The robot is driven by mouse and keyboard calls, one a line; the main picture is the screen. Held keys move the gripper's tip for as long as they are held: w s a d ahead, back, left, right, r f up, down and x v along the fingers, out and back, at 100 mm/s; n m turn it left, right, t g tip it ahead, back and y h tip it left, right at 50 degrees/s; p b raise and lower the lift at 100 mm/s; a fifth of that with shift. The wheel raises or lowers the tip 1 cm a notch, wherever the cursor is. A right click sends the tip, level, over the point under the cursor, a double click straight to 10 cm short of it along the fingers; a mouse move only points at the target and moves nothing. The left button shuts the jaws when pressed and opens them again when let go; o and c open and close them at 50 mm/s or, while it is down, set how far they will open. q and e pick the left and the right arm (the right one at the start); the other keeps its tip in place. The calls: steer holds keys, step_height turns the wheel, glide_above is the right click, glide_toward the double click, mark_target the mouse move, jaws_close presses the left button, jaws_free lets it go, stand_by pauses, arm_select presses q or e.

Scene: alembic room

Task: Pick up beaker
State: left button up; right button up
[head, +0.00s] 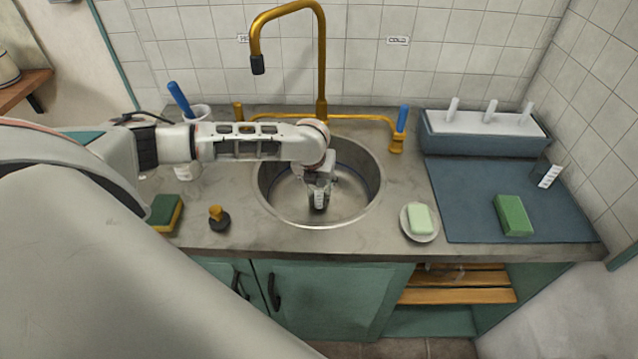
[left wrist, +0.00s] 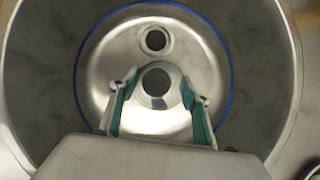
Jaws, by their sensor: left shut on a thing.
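A small clear beaker with white markings (head: 319,201) is in the round metal sink (head: 350,214). My left gripper (head: 319,188) reaches down into the sink from above and is shut on the beaker. In the left wrist view the two green-padded fingers (left wrist: 158,100) stand on either side of the beaker (left wrist: 157,84), which is seen from above. I cannot tell whether the beaker touches the sink bottom. My right gripper is not in view.
A brass faucet (head: 322,75) arches behind the sink. A soap dish (head: 419,235), a sponge (head: 166,213) and a dark stopper (head: 219,221) lie near the counter's front.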

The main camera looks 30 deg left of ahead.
arm_select(q)
step_height(320, 180, up, 19)
stand_by(1.6)
steer(key=t+h+b, duration=0.1)
steer(key=h+b, duration=0.1)
steer(key=b, duration=0.1)
steer(key=n+t+h+b, duration=0.1)
steer(key=h+b, duration=0.1)
steer(key=shift+r+t+b, duration=0.3)
steer(key=shift+b, duration=0.1)
stand_by(0.4)
stand_by(1.0)
